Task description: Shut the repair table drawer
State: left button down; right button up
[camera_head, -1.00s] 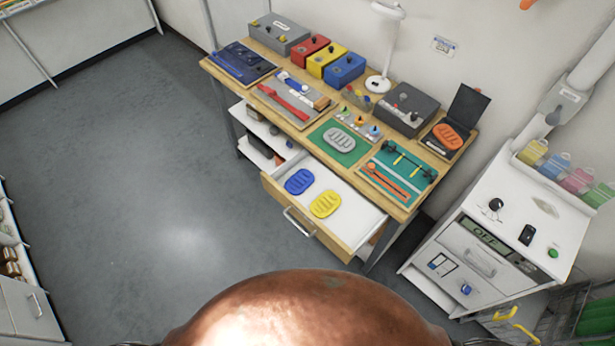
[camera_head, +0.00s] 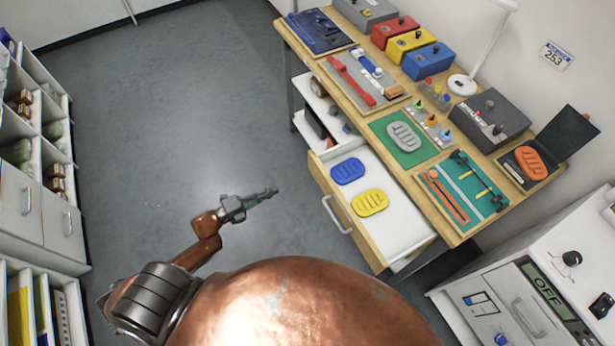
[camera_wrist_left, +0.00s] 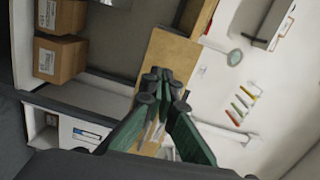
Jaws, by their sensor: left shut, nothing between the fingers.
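The repair table (camera_head: 358,58) stands right of centre in the head view. Its drawer (camera_head: 352,218) is pulled open, with a silver bar handle (camera_head: 337,214) on the wooden front. A blue oval pad (camera_head: 348,171) and a yellow oval pad (camera_head: 370,203) lie inside it. My left gripper (camera_head: 272,192) is shut and empty, left of the drawer front and apart from the handle. The left wrist view shows its closed fingers (camera_wrist_left: 160,90) with neither drawer nor handle recognisable there. My right gripper is not in view.
The tabletop holds boxes, a lamp (camera_head: 486,50), mats and tools. A white cabinet (camera_head: 540,260) stands at the lower right. Shelving with drawers (camera_head: 40,190) lines the left side. Grey floor (camera_head: 180,100) between shelving and table is clear.

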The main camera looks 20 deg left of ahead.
aim_at(315, 171)
pick_arm(q)
jog(key=shift+m+h, duration=0.5)
jog(key=shift+m, duration=0.1)
jog(key=x, duration=0.5)
jog(key=r+x, duration=0.1)
jog(key=x, duration=0.3)
jog(key=d+x, duration=0.1)
jog(key=x, duration=0.4)
jog(key=shift+s+d+r, duration=0.1)
jog(key=shift+r, duration=0.3)
